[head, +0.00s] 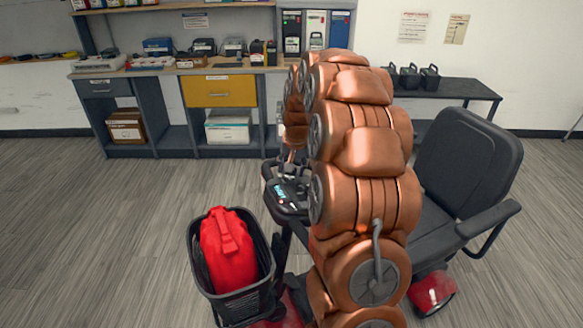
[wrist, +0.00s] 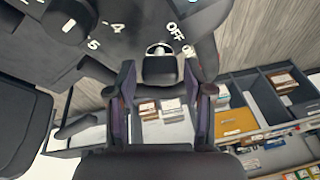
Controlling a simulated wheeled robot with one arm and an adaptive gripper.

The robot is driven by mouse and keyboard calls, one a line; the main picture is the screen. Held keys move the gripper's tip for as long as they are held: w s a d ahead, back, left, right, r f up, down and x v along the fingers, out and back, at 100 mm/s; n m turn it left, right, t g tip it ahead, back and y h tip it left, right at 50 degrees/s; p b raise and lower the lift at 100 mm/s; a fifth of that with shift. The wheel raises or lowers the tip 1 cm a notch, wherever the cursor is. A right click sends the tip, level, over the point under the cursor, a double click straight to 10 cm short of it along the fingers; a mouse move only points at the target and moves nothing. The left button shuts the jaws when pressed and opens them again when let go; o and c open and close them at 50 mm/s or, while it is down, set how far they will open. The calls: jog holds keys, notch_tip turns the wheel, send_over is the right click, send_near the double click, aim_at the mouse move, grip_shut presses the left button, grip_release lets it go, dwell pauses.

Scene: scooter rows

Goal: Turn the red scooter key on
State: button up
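The red scooter (head: 433,292) stands in front of me, largely hidden by my copper arm in the head view. Its dark control console (head: 287,192) shows left of the arm and fills the top of the wrist view. The key (wrist: 160,67), with a dark head and a light metal base, sits in the console beside the white "OFF" and partly covered "ON" marks. I cannot tell which mark it points to. My gripper (wrist: 159,72) is open, its two fingers on either side of the key, with visible gaps between. Whether the key lies fully between the fingertips in depth is unclear.
A dial (wrist: 70,27) with numbers sits left of the key. A basket (head: 195,262) holding a red bag (head: 228,250) is at the scooter's front. The black seat (head: 468,160) is at right. A workbench (head: 160,70) stands behind; floor at left is clear.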

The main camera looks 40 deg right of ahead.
aim_at(296, 183)
jog(key=shift+o, duration=0.5)
jog(key=shift+r, duration=0.1)
jog(key=v, duration=1.1)
jog(key=shift+s+r, duration=0.2)
jog(key=shift+r, duration=0.2)
